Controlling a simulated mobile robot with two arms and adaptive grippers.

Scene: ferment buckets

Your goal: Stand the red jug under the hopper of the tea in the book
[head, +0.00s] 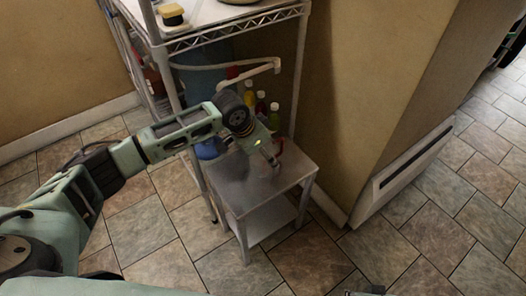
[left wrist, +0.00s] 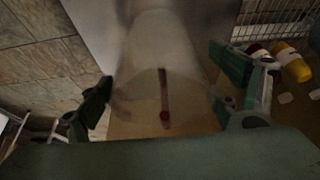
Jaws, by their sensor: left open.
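A clear, see-through round vessel (left wrist: 160,45) shows between my fingers in the left wrist view, with a thin dark red strip (left wrist: 163,90) ending in a small red knob. I cannot tell whether it is the red jug. My left gripper (head: 272,158) is open above the grey top of a small metal table (head: 262,188), its fingers on both sides of the vessel in the wrist view. A small reddish part (head: 278,146) shows beside the gripper in the head view. I cannot make out the hopper or the book. My right gripper is not in view.
A wire shelf rack (head: 235,32) stands behind and left of the table. A yellow bottle (head: 250,98) and a red-bodied bottle (head: 261,105) stand behind the gripper. A tan wall (head: 365,80) closes off the right. The near part of the tabletop is bare.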

